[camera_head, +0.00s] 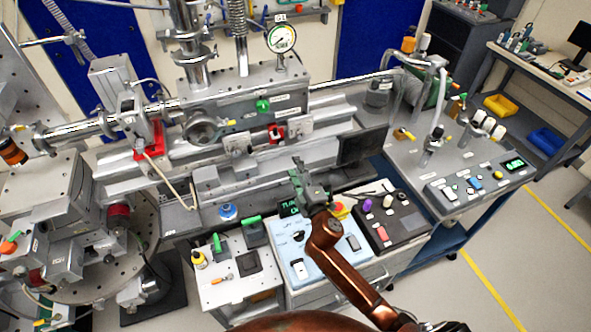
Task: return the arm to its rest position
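My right arm, copper-coloured, comes in from the lower right. Its grey-green gripper (303,176) is over the front of the bench, above the back edge of the control panels. The gripper is small and seen from behind, so I cannot tell whether its fingers are open or shut, and I see no object in it. It partly hides a small display marked in green (289,209). My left gripper is not in view.
A light blue control panel (299,270) and a dark panel with knobs (383,240) lie below the arm. A dark screen (362,147) stands close behind the gripper to the right. Beamline hardware with a pressure gauge (281,38) fills the back. Open floor (520,240) lies right.

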